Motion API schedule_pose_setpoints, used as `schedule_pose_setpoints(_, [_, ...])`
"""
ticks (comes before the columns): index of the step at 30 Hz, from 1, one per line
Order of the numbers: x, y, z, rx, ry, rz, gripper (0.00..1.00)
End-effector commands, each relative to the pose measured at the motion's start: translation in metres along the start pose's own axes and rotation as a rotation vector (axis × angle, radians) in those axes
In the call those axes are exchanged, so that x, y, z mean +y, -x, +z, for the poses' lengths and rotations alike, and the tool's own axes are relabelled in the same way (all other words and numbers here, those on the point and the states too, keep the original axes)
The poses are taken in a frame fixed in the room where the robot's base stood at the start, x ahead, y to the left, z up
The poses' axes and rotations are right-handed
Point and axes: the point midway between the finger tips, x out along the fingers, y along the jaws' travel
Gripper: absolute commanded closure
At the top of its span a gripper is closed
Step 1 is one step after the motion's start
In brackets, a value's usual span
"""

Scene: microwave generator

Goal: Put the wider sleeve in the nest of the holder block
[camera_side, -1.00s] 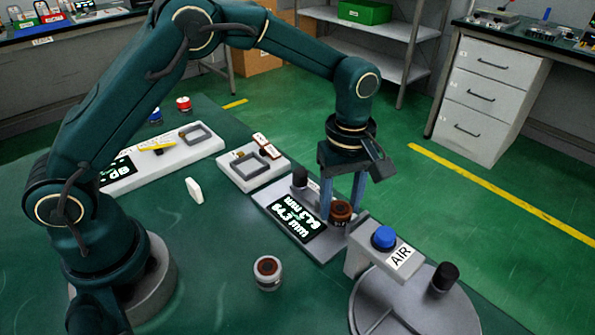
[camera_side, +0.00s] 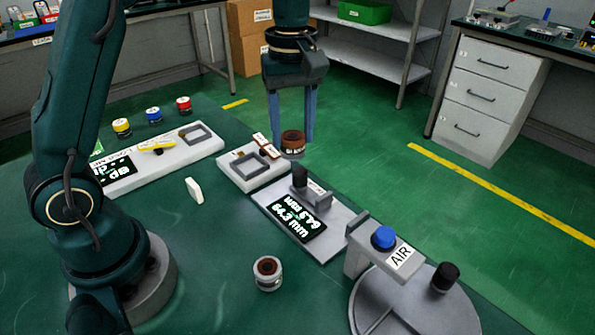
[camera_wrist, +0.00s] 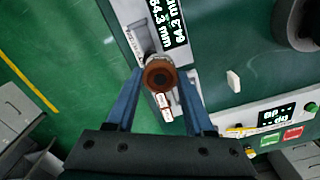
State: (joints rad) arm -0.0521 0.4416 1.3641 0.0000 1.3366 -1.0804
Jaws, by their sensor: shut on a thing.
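My gripper (camera_side: 292,138) is shut on a brown sleeve (camera_side: 293,143), held up above and behind the small pale block (camera_side: 231,176). The sleeve also shows between the fingers in the wrist view (camera_wrist: 159,77). That block, which looks like the holder block, has a raised square frame and two red-and-white tags. In the wrist view the held sleeve hides part of what lies below. A second sleeve (camera_side: 267,273), white-banded with a brown top, stands upright on the front table. I cannot tell by eye which sleeve is wider.
A gauge plate (camera_side: 335,238) with a lit display and a dark post stands right of the block. A longer white unit (camera_side: 197,150) with another display stands behind left. A round AIR stand (camera_side: 420,300) is at front right. A white tab (camera_side: 194,190) stands on the table.

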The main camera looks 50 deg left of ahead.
Motion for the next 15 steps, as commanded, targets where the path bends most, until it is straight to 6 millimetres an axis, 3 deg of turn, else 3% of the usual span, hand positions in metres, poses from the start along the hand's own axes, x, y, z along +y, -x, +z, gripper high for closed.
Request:
schedule_pose_setpoints(8, [-0.013, 0.006, -0.011, -0.006, -0.099, -0.009, 1.0])
schedule_pose_setpoints(15, [-0.059, 0.008, -0.057, -0.015, -0.082, -0.014, 1.0])
